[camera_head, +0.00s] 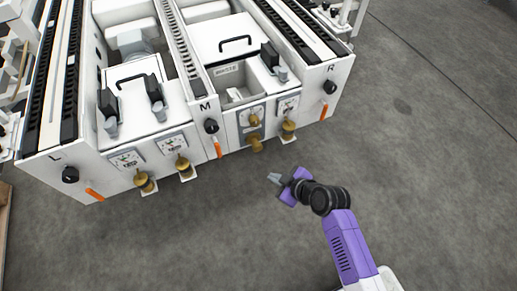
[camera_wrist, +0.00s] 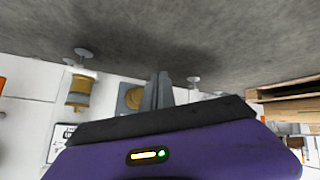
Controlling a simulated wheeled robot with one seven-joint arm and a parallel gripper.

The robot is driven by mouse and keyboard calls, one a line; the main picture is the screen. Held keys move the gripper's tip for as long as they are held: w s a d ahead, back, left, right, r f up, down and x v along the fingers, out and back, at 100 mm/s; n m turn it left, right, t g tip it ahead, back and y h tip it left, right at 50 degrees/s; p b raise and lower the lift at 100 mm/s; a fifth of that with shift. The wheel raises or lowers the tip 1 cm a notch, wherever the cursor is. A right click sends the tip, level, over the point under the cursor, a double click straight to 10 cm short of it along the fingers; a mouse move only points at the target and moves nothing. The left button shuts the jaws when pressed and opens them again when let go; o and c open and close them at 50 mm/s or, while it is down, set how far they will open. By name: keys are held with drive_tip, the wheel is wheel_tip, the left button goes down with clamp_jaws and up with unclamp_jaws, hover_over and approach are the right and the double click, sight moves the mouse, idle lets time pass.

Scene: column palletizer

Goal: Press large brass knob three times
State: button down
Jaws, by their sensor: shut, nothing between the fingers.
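Several brass knobs stick out of the white machine's front. The one that looks largest, a brass knob (camera_head: 255,144), is low on the middle-right panel, below a smaller brass knob (camera_head: 254,121). Another brass knob (camera_head: 289,128) stands to its right on a small bracket. My gripper (camera_head: 274,178) is shut and empty, in front of the panel and apart from the knobs. In the wrist view, my fingers (camera_wrist: 160,88) partly cover a wide brass knob (camera_wrist: 132,98) on a grey square plate. A brass cylinder knob (camera_wrist: 79,92) shows to its left. I cannot tell the exact gap.
Two more brass knobs (camera_head: 145,182) (camera_head: 183,168) project from the left panel. Black knobs and orange levers (camera_head: 217,147) also stick out of the front. The grey floor (camera_head: 420,170) around my arm is clear. Wooden pallets (camera_wrist: 285,100) show at right in the wrist view.

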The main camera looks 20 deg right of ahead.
sight(258, 150)
drive_tip(key=w+b, duration=0.2)
drive_tip(key=w, duration=0.6)
drive_tip(key=shift+w, duration=0.2)
drive_tip(key=shift+w+b, duration=0.1)
drive_tip(key=shift+b, duration=0.2)
idle(1.6)
drive_tip(key=shift+w, duration=0.35)
drive_tip(key=shift+w+b, duration=0.45)
drive_tip(key=shift+w, duration=0.65)
idle(1.1)
drive_tip(key=shift+s+r, duration=0.1)
drive_tip(key=shift+s, duration=0.05)
idle(0.3)
drive_tip(key=shift+s+p, duration=0.75)
drive_tip(key=shift+s, duration=0.65)
drive_tip(key=shift+s+p, duration=1)
drive_tip(key=shift+s, duration=1.5)
